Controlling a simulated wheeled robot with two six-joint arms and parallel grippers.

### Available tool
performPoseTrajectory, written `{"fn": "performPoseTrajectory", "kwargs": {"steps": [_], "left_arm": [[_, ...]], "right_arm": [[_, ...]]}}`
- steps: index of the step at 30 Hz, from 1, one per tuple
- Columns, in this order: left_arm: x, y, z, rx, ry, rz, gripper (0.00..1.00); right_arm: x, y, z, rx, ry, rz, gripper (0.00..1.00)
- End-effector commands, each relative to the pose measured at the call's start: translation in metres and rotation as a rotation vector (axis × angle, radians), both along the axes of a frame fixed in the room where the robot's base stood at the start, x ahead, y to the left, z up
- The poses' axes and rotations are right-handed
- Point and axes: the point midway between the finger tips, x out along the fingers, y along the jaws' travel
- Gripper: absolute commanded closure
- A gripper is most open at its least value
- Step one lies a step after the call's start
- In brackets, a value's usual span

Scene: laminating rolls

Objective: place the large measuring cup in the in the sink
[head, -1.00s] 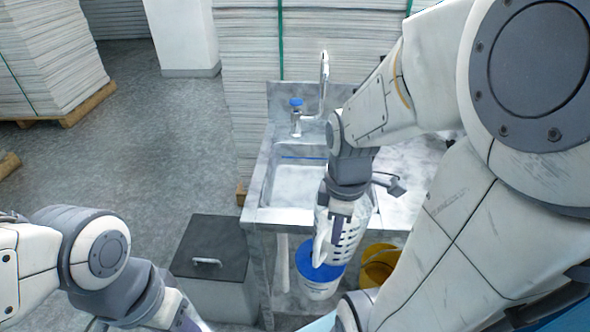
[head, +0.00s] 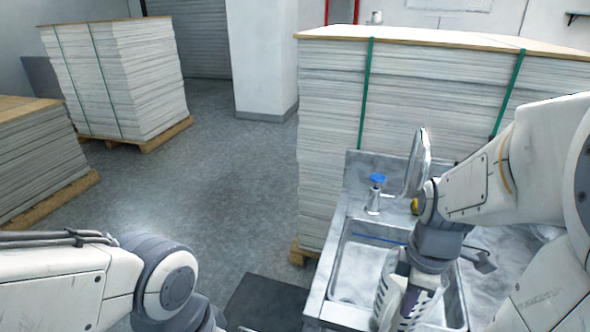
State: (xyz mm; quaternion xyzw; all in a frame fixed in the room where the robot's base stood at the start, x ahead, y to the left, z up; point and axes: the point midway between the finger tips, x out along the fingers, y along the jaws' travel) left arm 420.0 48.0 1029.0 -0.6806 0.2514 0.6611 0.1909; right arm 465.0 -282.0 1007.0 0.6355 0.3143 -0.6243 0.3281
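The metal sink (head: 352,275) is at the lower right of the head view, with a tall faucet (head: 418,165) and a blue-topped tap (head: 375,190) behind its basin. My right gripper (head: 400,312) points down over the right part of the basin. Its white slotted fingers run toward the bottom edge, and the tips are not clear. I cannot make out a large measuring cup for certain. Whether the pale shape at the fingers includes a cup, I cannot tell. My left arm enters at the lower left, with its gripper out of view.
A tall strapped sheet stack (head: 330,130) stands right behind the sink. More stacks on pallets (head: 125,80) stand at the left. The floor (head: 230,190) between is clear.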

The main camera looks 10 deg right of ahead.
Motion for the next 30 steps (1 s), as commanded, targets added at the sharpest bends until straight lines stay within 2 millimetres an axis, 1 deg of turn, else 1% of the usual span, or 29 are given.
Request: {"fn": "performPoseTrajectory", "kwargs": {"steps": [1, 3, 4, 5, 7, 15, 21, 26, 30], "left_arm": [[0.0, 0.0, 0.019, 0.0, 0.0, 0.0, 0.5], [0.0, 0.0, 0.032, 0.0, 0.0, 0.0, 0.5], [0.0, 0.0, 0.033, -0.001, -0.001, 0.0, 0.5], [0.0, 0.0, 0.028, -0.001, -0.001, 0.0, 0.5], [0.0, 0.0, 0.029, 0.0, 0.0, 0.0, 0.5], [0.0, 0.0, 0.044, 0.0, 0.0, 0.0, 0.5], [0.0, 0.0, 0.053, 0.0, 0.0, 0.0, 0.5], [0.0, 0.0, 0.06, 0.0, 0.0, 0.0, 0.5], [0.0, 0.0, 0.06, -0.001, -0.001, 0.0, 0.5]], "right_arm": [[0.004, -0.003, 0.01, 0.003, 0.005, -0.003, 1.0], [0.009, -0.007, 0.009, 0.003, 0.005, -0.005, 1.0], [0.012, -0.01, 0.007, 0.002, 0.005, -0.005, 1.0], [0.021, -0.015, 0.003, 0.001, 0.002, -0.006, 1.0], [0.036, -0.025, 0.002, 0.0, 0.0, -0.005, 1.0], [0.092, -0.058, 0.003, -0.001, -0.001, -0.002, 1.0], [0.125, -0.076, 0.002, -0.001, -0.002, 0.0, 1.0], [0.144, -0.088, 0.003, -0.001, -0.002, 0.0, 1.0], [0.143, -0.087, -0.021, 0.001, 0.002, 0.0, 1.0]]}}
